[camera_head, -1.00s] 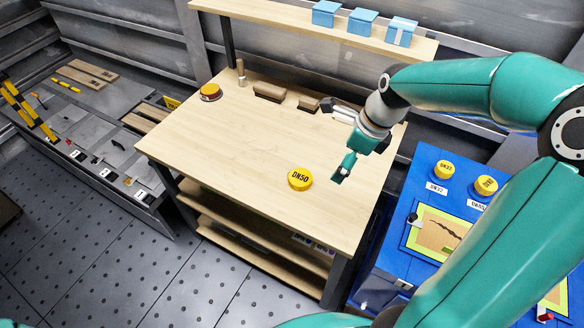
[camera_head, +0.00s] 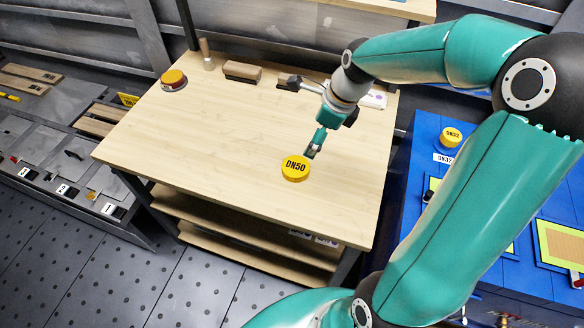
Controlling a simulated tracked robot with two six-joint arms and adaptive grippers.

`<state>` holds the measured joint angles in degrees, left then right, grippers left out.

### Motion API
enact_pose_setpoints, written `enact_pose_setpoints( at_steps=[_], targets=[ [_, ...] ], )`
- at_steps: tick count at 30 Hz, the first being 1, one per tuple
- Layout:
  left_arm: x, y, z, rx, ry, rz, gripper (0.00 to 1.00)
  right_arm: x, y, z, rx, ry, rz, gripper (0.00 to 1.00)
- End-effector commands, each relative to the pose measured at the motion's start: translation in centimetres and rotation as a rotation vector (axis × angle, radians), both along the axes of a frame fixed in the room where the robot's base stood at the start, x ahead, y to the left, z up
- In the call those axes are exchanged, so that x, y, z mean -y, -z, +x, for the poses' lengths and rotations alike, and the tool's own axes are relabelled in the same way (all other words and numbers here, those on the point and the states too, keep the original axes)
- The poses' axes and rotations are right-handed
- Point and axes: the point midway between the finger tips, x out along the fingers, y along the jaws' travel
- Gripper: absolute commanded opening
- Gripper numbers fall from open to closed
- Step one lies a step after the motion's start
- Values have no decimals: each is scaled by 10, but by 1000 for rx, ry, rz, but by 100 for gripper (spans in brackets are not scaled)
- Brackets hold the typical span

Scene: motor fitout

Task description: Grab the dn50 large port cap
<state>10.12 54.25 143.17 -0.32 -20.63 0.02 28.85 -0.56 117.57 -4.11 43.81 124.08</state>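The DN50 cap (camera_head: 295,169) is a round yellow cap with black lettering on top. It lies flat on the wooden workbench (camera_head: 220,140), right of the middle. My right gripper (camera_head: 311,153) points down just behind and slightly right of the cap, very close to it in the picture. Whether it touches the cap is not clear, and the gap between its fingertips is too small to make out. My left gripper is not in view.
A wooden-handled tool (camera_head: 206,54) and a brown block (camera_head: 242,72) stand along the back. A blue table (camera_head: 420,150) with a DN32 cap (camera_head: 451,137) is at right. The bench's left and front are clear.

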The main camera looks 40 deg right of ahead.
Motion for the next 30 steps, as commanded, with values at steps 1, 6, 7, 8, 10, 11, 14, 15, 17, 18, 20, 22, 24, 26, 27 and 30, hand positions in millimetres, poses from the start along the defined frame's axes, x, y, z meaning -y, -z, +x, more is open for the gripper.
enact_pose_setpoints(
  at_steps=[1, 6, 7, 8, 10, 11, 14, 15, 17, 18, 20, 22, 24, 26, 27, 30],
  targets=[
    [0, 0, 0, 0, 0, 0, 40, -4, 11, 3, -7, -5, 4, 100],
    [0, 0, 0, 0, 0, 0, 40, -10, 47, 14, -8, -11, 4, 100],
    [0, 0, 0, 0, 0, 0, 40, -11, 53, 16, -8, -11, 4, 100],
    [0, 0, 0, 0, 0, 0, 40, -12, 59, 18, -6, -11, 3, 100],
    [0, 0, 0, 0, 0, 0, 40, -13, 70, 21, -6, -11, 3, 100],
    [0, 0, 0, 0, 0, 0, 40, -14, 74, 23, -6, -12, 2, 100],
    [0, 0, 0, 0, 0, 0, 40, -15, 83, 26, -3, -10, 2, 100],
    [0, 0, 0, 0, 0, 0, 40, -16, 85, 26, -3, -10, 1, 100],
    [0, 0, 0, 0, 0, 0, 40, -16, 88, 27, -3, -10, 1, 100],
    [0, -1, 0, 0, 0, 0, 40, -16, 89, 28, -3, -10, 1, 100],
    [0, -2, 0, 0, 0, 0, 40, -17, 93, 29, -3, -10, 2, 100],
    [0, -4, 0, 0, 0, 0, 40, -18, 101, 31, -5, -11, 3, 100],
    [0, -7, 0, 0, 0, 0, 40, -19, 110, 34, -6, -11, 4, 100],
    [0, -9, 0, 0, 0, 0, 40, -20, 118, 37, -6, -12, 3, 100],
    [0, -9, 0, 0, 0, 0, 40, -21, 124, 39, -6, -13, 2, 100],
    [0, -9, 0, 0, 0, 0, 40, -22, 133, 42, -3, -12, 1, 100]
  ],
)
